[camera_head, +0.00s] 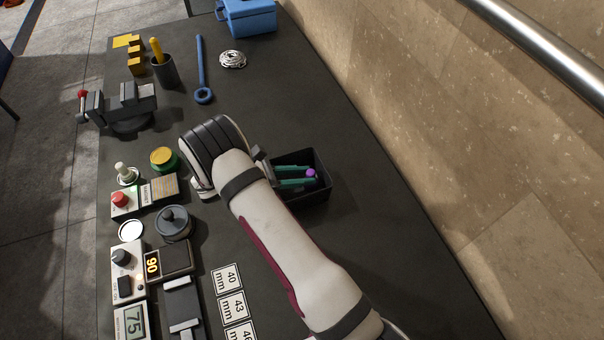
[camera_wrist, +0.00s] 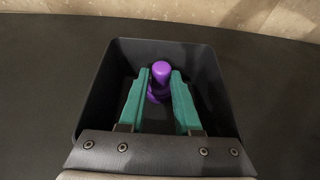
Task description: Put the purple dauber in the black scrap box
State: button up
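The purple dauber (camera_wrist: 161,70) is inside the black scrap box (camera_wrist: 212,62) in the wrist view, between the teal fingertips. Its rounded purple top also shows in the head view (camera_head: 311,173). My gripper (camera_wrist: 160,88) reaches into the box, with one finger on each side of the dauber. The fingers are apart, and I cannot tell whether they press on it. The dauber's lower part is partly hidden by the left finger and by shadow. In the head view, my gripper (camera_head: 312,176) is over the box (camera_head: 316,196), whose near left side is hidden by my arm.
A vise (camera_head: 130,108), yellow blocks (camera_head: 135,66), a dark cup (camera_head: 165,72), a blue wrench (camera_head: 202,65) and a blue toolbox (camera_head: 250,18) stand farther back. Controls and millimetre cards (camera_head: 227,280) are at the front left. The table right of the box is clear.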

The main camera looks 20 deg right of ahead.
jog(key=shift+o, duration=0.7)
jog(key=shift+s+f, duration=0.1)
jog(key=shift+r, duration=0.2)
jog(key=v, duration=1.1)
jog(key=s+d+r+m+g+y, duration=0.2)
jog(key=s+r+m+y, duration=0.2)
jog(key=s+r+m, duration=0.25)
jog(key=s+d+r+m+g+y, duration=0.2)
jog(key=s+d+r+m+y, duration=0.15)
jog(key=s+r+m, duration=0.3)
jog(key=s+a+r+m+t+y, duration=0.1)
jog(key=s+a+m+t+y, duration=0.1)
jog(key=s+m+y, duration=0.2)
jog(key=s+a+m+t+y, duration=0.1)
jog(key=s+a+m+y, duration=0.2)
jog(key=s+m, duration=0.3)
jog(key=s, duration=0.4)
jog(key=shift+s+a+r+m+t+y, duration=0.3)
jog(key=shift+r+t+y, duration=0.05)
jog(key=shift+t, duration=0.05)
